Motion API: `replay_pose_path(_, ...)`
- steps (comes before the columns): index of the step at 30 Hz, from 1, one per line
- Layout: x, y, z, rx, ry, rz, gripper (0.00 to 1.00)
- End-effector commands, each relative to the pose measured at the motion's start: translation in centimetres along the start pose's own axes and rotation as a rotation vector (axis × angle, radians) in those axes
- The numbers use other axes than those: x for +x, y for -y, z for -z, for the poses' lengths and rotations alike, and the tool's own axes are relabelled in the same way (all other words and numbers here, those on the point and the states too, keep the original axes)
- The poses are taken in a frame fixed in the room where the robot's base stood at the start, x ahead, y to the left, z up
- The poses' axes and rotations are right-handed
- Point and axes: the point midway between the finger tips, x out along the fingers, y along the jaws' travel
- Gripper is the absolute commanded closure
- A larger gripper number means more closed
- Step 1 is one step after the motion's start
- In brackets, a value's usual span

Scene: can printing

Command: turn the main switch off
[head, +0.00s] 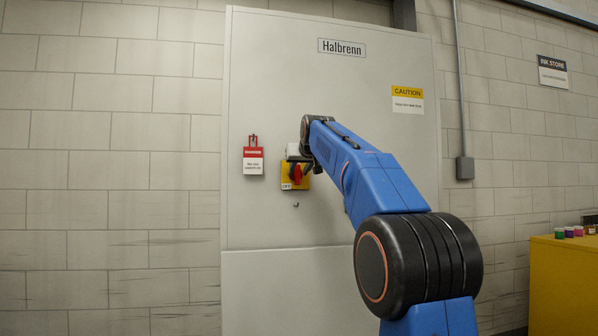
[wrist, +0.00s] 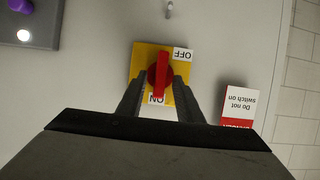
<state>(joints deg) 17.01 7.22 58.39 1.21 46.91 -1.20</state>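The main switch is a red handle (wrist: 160,72) on a yellow plate (wrist: 140,62), set on the grey cabinet (head: 262,100). In the wrist view, which is upside down, the handle stands upright in line with the ON label at the plate's lower edge; the OFF label is at its upper right corner. The red handle also shows in the head view (head: 297,173), partly covered by my gripper. My gripper (wrist: 160,80) is open, with one finger on each side of the handle. Whether either finger touches it I cannot tell.
A red and white tag (head: 253,162) reading "Do not switch on" hangs left of the switch. A small hook (head: 296,205) is below the plate. In the wrist view a grey panel (wrist: 50,22) with a purple knob is nearby. A yellow cabinet (head: 562,275) stands at right.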

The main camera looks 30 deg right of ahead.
Motion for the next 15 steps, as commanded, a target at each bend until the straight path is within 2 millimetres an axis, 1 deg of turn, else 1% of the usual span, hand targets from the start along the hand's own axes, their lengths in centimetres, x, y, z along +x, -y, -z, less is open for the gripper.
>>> replay_pose_path(8,0.09,0.0,0.02,0.0,0.0,0.0,0.67)
replay_pose_path(11,0.08,0.0,0.02,0.0,0.0,0.0,0.89)
replay_pose_path(12,0.08,0.0,0.02,0.0,0.0,0.0,0.98)
replay_pose_path(13,0.08,0.0,0.02,0.0,0.0,0.0,1.0)
replay_pose_path(15,0.07,0.0,0.02,0.0,0.0,0.0,1.0)
